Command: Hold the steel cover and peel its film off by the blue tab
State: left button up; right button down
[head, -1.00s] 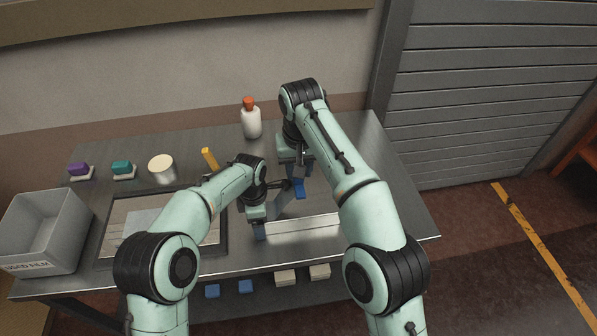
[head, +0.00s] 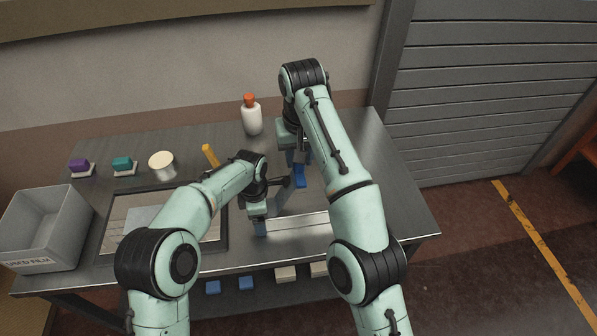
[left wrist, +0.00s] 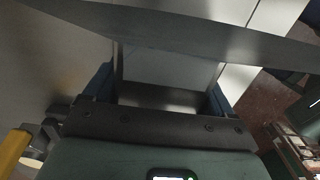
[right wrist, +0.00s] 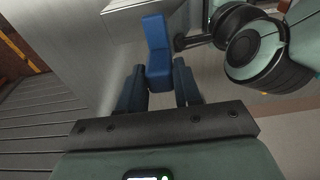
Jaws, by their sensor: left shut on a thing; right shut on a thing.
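The steel cover (head: 300,222) is a bright flat plate low on the bench in the head view. My left gripper (head: 259,227) is shut on its left end. The film (head: 291,202) rises from the cover as a grey translucent strip toward the blue tab (head: 300,178). My right gripper (head: 298,162) is shut on the tab, above and behind the cover. In the right wrist view the tab (right wrist: 157,50) stands between the blue fingers. In the left wrist view a wide band, seemingly the film (left wrist: 190,32), crosses above the fingers. The attached edge is hard to make out.
A grey bin labelled for used film (head: 45,228) stands at the left. The bench's right side is clear.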

aim_at(301, 179)
jog(key=shift+s+d+r, duration=0.2)
jog(key=shift+s+r, duration=1.3)
jog(key=shift+r, duration=0.05)
pick_arm(q)
jog(key=o, duration=1.3)
jog(key=shift+r, duration=0.1)
jog(key=shift+r, duration=4)
pick_arm(e)
jog(key=shift+f, duration=0.1)
